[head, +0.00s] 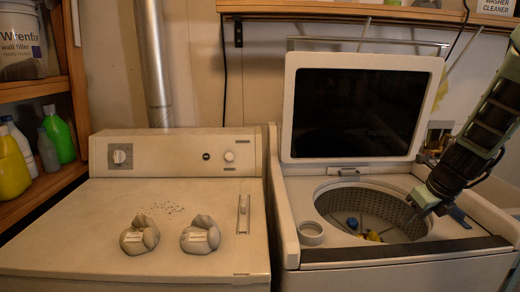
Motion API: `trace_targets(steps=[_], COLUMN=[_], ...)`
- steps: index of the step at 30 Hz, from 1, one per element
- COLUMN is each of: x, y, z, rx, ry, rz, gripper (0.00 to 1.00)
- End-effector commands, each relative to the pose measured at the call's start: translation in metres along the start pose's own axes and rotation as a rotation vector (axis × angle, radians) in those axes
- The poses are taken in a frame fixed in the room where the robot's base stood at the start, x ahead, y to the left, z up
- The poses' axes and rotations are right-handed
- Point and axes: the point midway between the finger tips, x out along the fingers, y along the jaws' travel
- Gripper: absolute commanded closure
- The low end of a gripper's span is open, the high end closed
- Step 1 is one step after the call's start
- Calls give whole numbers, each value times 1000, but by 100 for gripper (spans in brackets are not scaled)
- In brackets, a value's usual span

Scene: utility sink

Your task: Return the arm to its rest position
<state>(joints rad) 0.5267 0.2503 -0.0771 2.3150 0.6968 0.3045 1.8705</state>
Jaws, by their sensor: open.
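My arm reaches in from the right edge of the head view. My gripper (412,214) points down and left over the right side of the open washer drum (330,200). It is small in the picture, its jaws are apart, and I see nothing held between them. Inside the drum lie a small blue item (352,223) and a yellow item (374,236), below and left of the gripper and apart from it. The bottom of the drum is partly hidden by the front rim.
The washer's dark-panelled lid (358,112) stands raised behind the drum. A dryer (80,220) on the left carries two grey lumpy objects with labels (139,236) (200,235). A wooden shelf (40,196) with bottles is at far left. Another shelf (350,10) runs above.

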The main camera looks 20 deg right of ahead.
Motion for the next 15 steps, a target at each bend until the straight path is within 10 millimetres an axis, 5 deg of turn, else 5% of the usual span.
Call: trace_targets(steps=[8, 11, 15], x=[-2, -6, -18], y=[85, 130, 219], z=[18, 19, 4], rx=[-508, -791, -1390], ry=[-9, -22, -66], rz=[111, 168, 282], gripper=[57, 57, 57])
